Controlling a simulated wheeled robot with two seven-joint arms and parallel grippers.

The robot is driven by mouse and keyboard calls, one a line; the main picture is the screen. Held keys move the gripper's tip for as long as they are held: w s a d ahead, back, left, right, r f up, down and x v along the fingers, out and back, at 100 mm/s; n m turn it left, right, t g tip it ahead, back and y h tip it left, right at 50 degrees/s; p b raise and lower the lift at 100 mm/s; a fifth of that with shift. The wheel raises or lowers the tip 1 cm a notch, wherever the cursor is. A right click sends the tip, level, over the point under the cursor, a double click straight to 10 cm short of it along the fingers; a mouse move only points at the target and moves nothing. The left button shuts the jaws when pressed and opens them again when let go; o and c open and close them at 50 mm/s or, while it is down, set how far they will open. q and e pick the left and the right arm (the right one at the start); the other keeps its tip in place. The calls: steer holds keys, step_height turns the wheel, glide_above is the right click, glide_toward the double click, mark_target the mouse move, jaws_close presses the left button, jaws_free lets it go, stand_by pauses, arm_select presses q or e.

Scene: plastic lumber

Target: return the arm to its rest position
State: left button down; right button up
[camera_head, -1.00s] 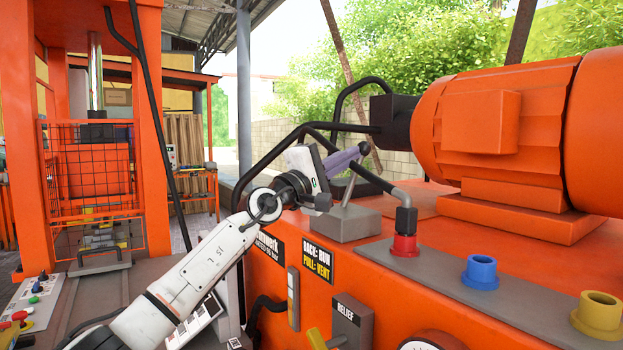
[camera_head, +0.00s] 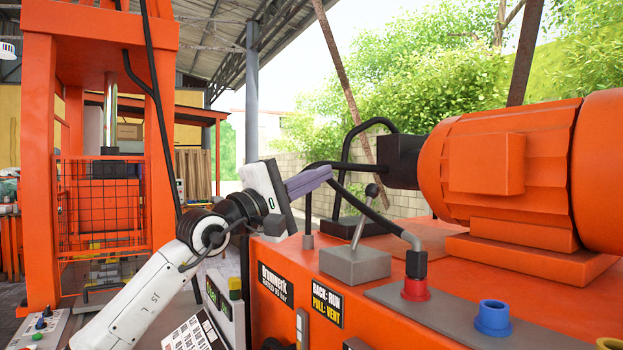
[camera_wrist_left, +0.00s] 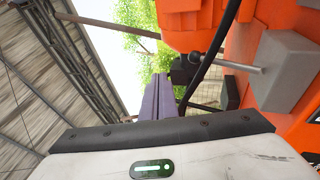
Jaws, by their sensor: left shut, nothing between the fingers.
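My left arm comes in from the lower left in the head view. Its left gripper (camera_head: 312,180) has purple-grey fingers pressed together with nothing between them. The gripper is raised left of a lever with a dark ball knob (camera_head: 371,191), which stands on a grey block (camera_head: 354,265) on the orange machine. The gripper is apart from the lever. In the left wrist view the shut fingers (camera_wrist_left: 162,100) point away from the camera, and the lever rod (camera_wrist_left: 232,64) lies to their right. My right gripper is not in these views.
The orange machine carries a large motor (camera_head: 500,165), black hoses, and red (camera_head: 415,288) and blue (camera_head: 492,318) fittings. An orange press frame with a mesh guard (camera_head: 103,205) stands at the left. Open air lies above my gripper.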

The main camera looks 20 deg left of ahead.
arm_select(q)
steer(key=shift+s+a+r, duration=0.25)
steer(key=shift+s+a, duration=0.1)
steer(key=shift+s, duration=0.2)
steer(key=shift+d, duration=0.1)
